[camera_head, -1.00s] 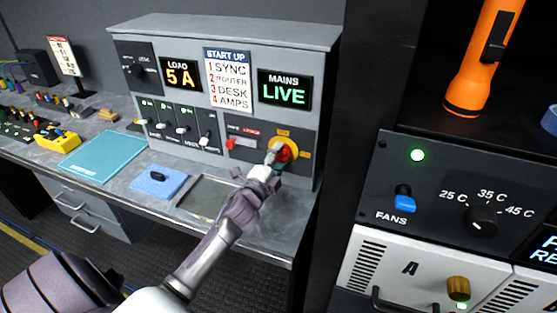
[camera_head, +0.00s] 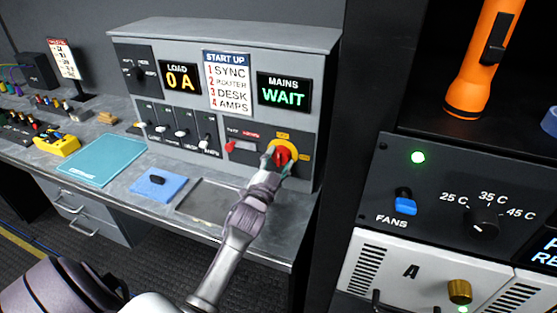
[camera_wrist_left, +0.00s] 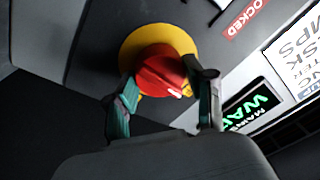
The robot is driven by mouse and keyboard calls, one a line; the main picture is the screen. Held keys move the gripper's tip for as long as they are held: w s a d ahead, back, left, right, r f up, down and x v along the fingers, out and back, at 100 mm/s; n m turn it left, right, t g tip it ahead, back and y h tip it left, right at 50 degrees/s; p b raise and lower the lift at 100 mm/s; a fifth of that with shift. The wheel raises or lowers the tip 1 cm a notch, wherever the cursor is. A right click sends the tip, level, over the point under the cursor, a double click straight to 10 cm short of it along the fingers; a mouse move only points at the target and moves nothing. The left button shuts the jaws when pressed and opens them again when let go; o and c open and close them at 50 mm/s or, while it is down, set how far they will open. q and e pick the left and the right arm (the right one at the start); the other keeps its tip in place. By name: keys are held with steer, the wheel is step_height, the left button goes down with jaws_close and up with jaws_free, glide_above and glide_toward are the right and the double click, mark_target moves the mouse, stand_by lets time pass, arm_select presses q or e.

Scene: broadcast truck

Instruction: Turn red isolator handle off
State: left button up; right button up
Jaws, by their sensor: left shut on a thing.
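The red isolator handle (camera_head: 283,156) sits on a round yellow plate (camera_head: 293,147) at the lower right of the grey power panel. In the left wrist view the red handle (camera_wrist_left: 160,75) lies between the fingers, in front of the yellow plate (camera_wrist_left: 130,45). My left gripper (camera_head: 276,161) is at the handle, its fingers (camera_wrist_left: 163,97) on either side of it and shut on it. The mains display (camera_head: 284,90) reads WAIT and the load display (camera_head: 180,78) reads 0 A. My right gripper is not in view.
Switches (camera_head: 180,130) line the panel left of the handle. A blue mat (camera_head: 158,185) with a small black object lies on the desk. At right stand a fans panel (camera_head: 450,190) and an orange torch (camera_head: 484,60) on a shelf.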

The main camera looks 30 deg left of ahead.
arm_select(q)
steer(key=shift+f+n, duration=0.1)
steer(key=shift+n, duration=0.4)
steer(key=o, duration=1.2)
steer(key=shift+c, duration=0.2)
steer(key=v, duration=1.2)
